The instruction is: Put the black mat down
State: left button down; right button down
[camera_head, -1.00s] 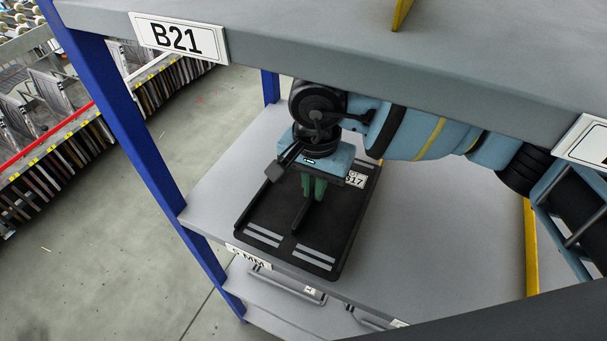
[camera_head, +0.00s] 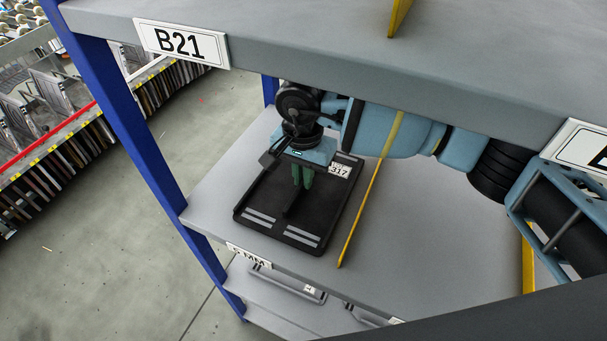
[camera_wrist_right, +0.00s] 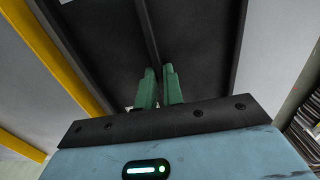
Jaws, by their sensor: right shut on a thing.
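The black mat (camera_head: 327,208) is a flat black tray-like piece with a low rim, grey stripes at its near end and a white label reading 317. It lies level over the left part of the grey shelf, left of a yellow divider strip. My right gripper (camera_head: 302,182) points down over its middle, its green fingers shut on the mat's raised central ridge. In the right wrist view the fingers (camera_wrist_right: 159,82) close on that ridge, with the mat (camera_wrist_right: 205,45) filling the background. I cannot tell whether the mat touches the shelf. My left gripper is out of view.
The grey shelf (camera_head: 450,235) is bare right of the yellow strip (camera_head: 362,215). An upper shelf (camera_head: 340,50) with a B21 sign (camera_head: 181,43) overhangs my right arm. A blue post (camera_head: 150,140) stands at the left. A lower shelf (camera_head: 265,300) with handles sits below.

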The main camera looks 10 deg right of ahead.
jog(key=shift+f, duration=0.15)
jog(key=shift+f, duration=0.15)
jog(key=c, duration=1.5)
grip_release()
jog(key=shift+r, duration=0.25)
notch_tip(320, 180, up, 7)
jog(key=shift+r+b, duration=0.2)
jog(key=shift+b, duration=0.1)
